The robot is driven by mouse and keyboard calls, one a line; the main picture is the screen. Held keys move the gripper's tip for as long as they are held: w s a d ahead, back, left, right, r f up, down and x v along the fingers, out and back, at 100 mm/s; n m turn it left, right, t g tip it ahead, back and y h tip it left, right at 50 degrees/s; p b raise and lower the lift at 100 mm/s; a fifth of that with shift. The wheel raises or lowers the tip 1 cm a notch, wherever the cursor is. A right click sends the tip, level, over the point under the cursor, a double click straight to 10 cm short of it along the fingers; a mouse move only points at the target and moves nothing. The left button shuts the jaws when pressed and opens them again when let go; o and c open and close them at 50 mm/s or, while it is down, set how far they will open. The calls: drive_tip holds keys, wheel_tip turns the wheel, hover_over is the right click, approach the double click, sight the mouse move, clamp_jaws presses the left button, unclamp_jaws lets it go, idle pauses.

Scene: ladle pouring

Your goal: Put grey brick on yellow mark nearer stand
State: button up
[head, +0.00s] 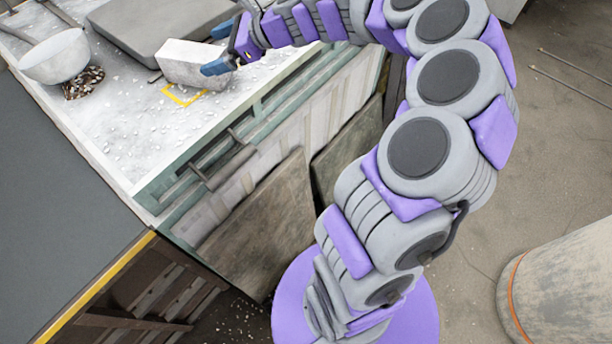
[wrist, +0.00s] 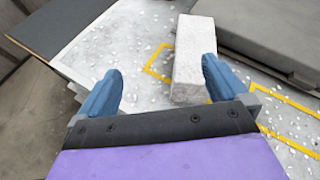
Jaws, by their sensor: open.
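The grey brick (head: 193,64) is a pale, rough block lying on the white, pebble-strewn worktop. It also shows in the wrist view (wrist: 193,52). A yellow outline mark (head: 180,98) shows at its near edge; in the wrist view that mark (wrist: 152,68) shows left of the brick, which hides part of it. Another yellow outline (wrist: 290,103) lies at the right of the wrist view. My gripper (head: 210,49) is open at the brick's right end. In the wrist view its blue fingers (wrist: 161,65) are apart, the right one overlapping the brick's edge. Contact cannot be told.
A thick grey slab (head: 150,25), possibly the stand, lies behind the brick. A white ladle bowl (head: 55,58) is at the left, beside a small dark heap (head: 83,83) of pebbles. The worktop in front of the mark is open, with scattered pebbles.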

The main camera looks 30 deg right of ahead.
drive_tip(key=s+a+f+n+g+h, duration=0.1)
drive_tip(key=s+a+n+g, duration=0.2)
drive_tip(key=s+a+n, duration=0.55)
drive_tip(key=s+a+f+n+g+h, duration=0.1)
drive_tip(key=s+a+n+g, duration=0.4)
drive_tip(key=s, duration=0.6)
drive_tip(key=s+d+f+n+h, duration=0.2)
drive_tip(key=s+d+n, duration=0.1)
drive_tip(key=s, duration=0.4)
drive_tip(key=s+d+f+n+g+h, duration=0.1)
drive_tip(key=s+d+n+h, duration=0.2)
drive_tip(key=s, duration=0.4)
drive_tip(key=s+d+f+n+g+h, duration=0.1)
drive_tip(key=s+d+f+n+h, duration=0.1)
drive_tip(key=s+d+n, duration=0.2)
drive_tip(key=s+n, duration=0.1)
drive_tip(key=s, duration=0.2)
drive_tip(key=shift+f+h, duration=0.3)
